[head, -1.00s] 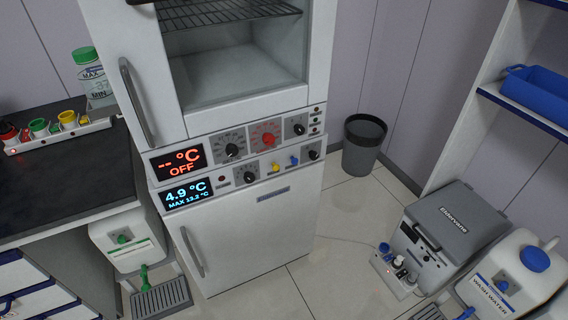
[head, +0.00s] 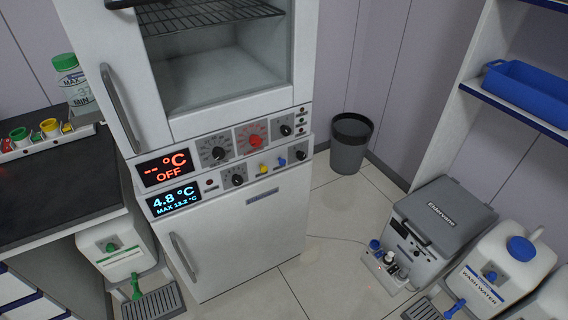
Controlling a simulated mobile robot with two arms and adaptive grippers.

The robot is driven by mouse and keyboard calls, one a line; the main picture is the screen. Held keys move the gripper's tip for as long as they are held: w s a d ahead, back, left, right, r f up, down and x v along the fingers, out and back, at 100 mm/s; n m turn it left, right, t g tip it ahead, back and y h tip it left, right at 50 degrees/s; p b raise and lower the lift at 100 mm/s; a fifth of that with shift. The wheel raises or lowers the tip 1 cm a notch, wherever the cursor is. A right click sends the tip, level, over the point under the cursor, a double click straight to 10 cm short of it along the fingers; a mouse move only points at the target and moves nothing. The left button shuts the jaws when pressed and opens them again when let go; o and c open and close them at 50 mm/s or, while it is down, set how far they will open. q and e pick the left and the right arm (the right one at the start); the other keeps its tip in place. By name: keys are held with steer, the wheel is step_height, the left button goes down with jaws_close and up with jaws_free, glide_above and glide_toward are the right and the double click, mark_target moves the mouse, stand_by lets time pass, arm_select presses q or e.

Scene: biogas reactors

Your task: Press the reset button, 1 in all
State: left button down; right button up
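A white two-part cabinet stands in the middle of the head view. Its upper control panel has a display (head: 165,168) reading "-- °C OFF" in red, a red dial (head: 254,140) and black knobs. The lower panel has a display (head: 173,199) reading 4.8 °C, MAX 13.2 °C in blue. Beside it are a small reddish round part (head: 211,184), a black knob (head: 237,180), a yellow button-like part (head: 263,169) and a blue one (head: 281,162). Labels are too small to read, so I cannot tell which is the reset button. Neither gripper is in view.
A dark bench (head: 60,190) with colored buttons and a bottle (head: 77,84) stands left. A grey bin (head: 349,145) is behind right. Tiled floor before the cabinet is clear.

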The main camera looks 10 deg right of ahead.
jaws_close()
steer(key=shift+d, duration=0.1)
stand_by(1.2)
